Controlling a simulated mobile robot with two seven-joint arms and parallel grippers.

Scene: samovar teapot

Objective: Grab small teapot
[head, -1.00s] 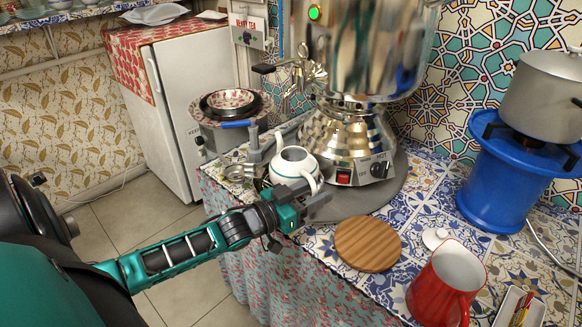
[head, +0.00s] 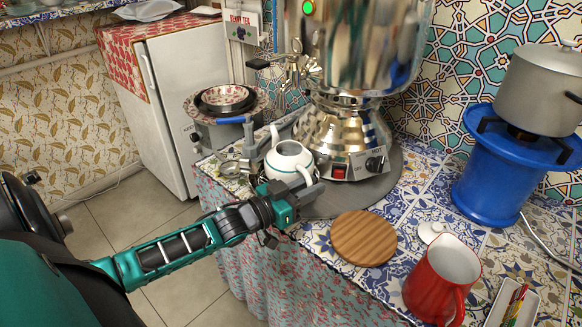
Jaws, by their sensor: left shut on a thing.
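The small teapot (head: 287,160) is white with a green band and has no lid on. It is at the left end of the tiled counter, in front of the samovar (head: 345,135). My left gripper (head: 307,188) is at the teapot's right, near side, where its handle is, and is shut on the teapot. The fingers partly hide the handle and lower body, so I cannot tell whether the base touches the surface. My right gripper is not in view.
A round wooden board (head: 364,238), a white lid (head: 430,231), a red pitcher (head: 441,280) and a small white tray (head: 512,303) are on the counter at right. A blue burner stand (head: 495,180) holds a grey pot (head: 541,90).

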